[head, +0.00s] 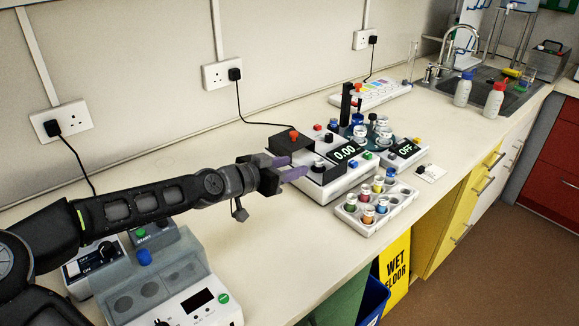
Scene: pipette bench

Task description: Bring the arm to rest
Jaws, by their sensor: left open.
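My left arm reaches in from the left over the bench (270,230). Its gripper (297,167) is open, with its purple-tipped fingers apart and nothing seen between them. Whether the fingers touch the device cannot be told. My right gripper is not in view.
A tray of several small vials (350,218) stands near the front edge. A device reading OFF (406,150) is behind it. A white machine (190,304) lies below my arm. Bare bench lies in front of the gripper. The sink (500,95) is far right.

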